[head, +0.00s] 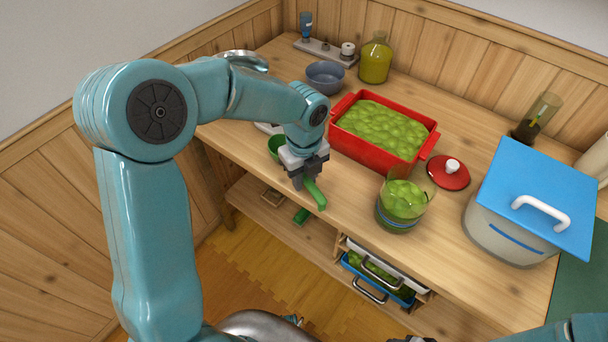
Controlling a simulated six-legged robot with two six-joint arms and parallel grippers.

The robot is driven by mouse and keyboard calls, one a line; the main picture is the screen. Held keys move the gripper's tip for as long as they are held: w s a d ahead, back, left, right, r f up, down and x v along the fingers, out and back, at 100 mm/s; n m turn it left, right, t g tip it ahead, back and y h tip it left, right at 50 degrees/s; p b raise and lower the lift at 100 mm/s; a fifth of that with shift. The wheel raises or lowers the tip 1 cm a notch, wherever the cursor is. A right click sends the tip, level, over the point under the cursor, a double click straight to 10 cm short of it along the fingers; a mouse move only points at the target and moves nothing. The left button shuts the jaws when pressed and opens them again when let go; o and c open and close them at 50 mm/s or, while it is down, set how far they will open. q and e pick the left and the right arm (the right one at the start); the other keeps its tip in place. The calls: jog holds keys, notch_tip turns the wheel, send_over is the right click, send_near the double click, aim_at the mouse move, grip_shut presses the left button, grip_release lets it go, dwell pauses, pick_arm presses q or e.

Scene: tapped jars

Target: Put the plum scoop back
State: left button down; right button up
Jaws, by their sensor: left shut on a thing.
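My left gripper (305,178) is shut on the green scoop (315,194), above the front edge of the wooden worktop. The scoop's handle sticks out below the jaws toward the lower right. A green round cup (275,148), seemingly the scoop's bowl, shows left of the jaws, partly hidden by the gripper. A red tub (367,151) full of green plums (385,128) stands just right of the gripper. A glass jar (399,222) with green plums stands near the front edge. Part of my right arm shows at the lower right; its gripper is out of the picture.
A red lid (448,172) with a white knob lies right of the tub. A large blue-lidded container (512,235) stands at the right. A grey-blue bowl (325,77) and a tapped green jar (375,60) stand at the back. Drawers (375,275) sit below the worktop.

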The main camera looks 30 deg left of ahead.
aim_at(304, 175)
pick_arm(q)
jog(key=shift+f, duration=0.45)
jog(key=c, duration=0.8)
grip_release()
jog(key=shift+r, duration=0.15)
notch_tip(304, 175, up, 16)
jog(key=shift+r+p, duration=0.1)
jog(key=shift+p, duration=0.9)
